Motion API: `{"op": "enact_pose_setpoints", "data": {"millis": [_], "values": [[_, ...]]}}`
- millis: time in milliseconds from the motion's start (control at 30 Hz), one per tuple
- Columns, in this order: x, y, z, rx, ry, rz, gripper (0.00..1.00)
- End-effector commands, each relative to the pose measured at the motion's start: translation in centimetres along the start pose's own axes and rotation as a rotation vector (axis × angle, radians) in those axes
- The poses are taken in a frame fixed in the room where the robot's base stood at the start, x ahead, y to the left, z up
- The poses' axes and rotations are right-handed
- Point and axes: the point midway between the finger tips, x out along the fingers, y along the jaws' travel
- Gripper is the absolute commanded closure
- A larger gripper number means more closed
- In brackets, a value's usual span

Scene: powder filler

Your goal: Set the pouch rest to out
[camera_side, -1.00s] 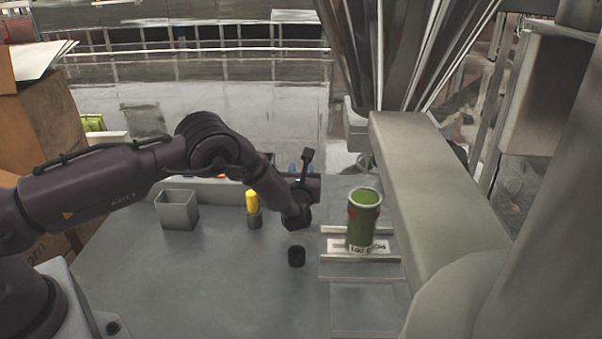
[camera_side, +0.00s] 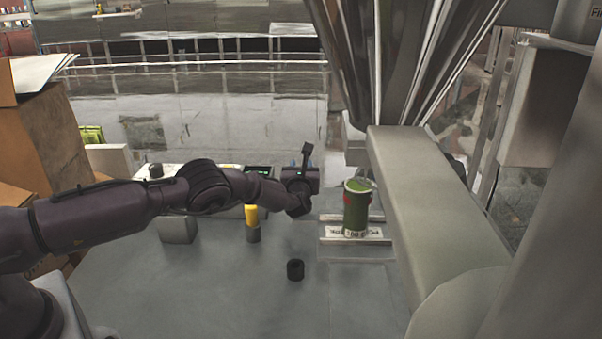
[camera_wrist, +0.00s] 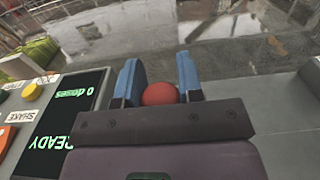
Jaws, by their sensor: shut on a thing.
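A green pouch-like container (camera_side: 356,210) with red marks stands upright on a pale plate with rails (camera_side: 338,241), which I take to be the pouch rest, right of my arm in the side view. In the wrist view my gripper (camera_wrist: 159,84) has its blue fingers on either side of a round red knob (camera_wrist: 159,94), shut on it. The knob is hidden in the side view, and I cannot see how it joins the rest. My wrist (camera_side: 300,185) is just left of the green container, beyond the rest's front rail.
A small black cup (camera_side: 295,270) stands on the table in front. A yellow-topped item (camera_side: 251,215) and grey bin (camera_side: 178,229) stand left, close to my forearm. A large grey beam (camera_side: 432,210) closes off the right. A panel display (camera_wrist: 58,125) reads READY, 0 doses.

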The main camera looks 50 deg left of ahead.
Motion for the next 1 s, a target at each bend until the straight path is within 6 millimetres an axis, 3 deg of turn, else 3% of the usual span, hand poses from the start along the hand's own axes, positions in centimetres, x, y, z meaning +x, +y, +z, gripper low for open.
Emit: {"op": "enact_pose_setpoints", "data": {"millis": [267, 300, 400, 767, 1000], "values": [[0.0, 0.0, 0.0, 0.001, 0.002, 0.0, 1.0], [0.0, 0.0, 0.0, 0.001, 0.002, 0.0, 0.59], [0.0, 0.0, 0.0, 0.001, 0.002, 0.0, 0.4], [-0.3, -0.1, 0.0, 0.003, 0.002, -0.001, 0.4], [-2.6, -0.1, 0.1, 0.004, 0.002, -0.003, 0.4]]}}
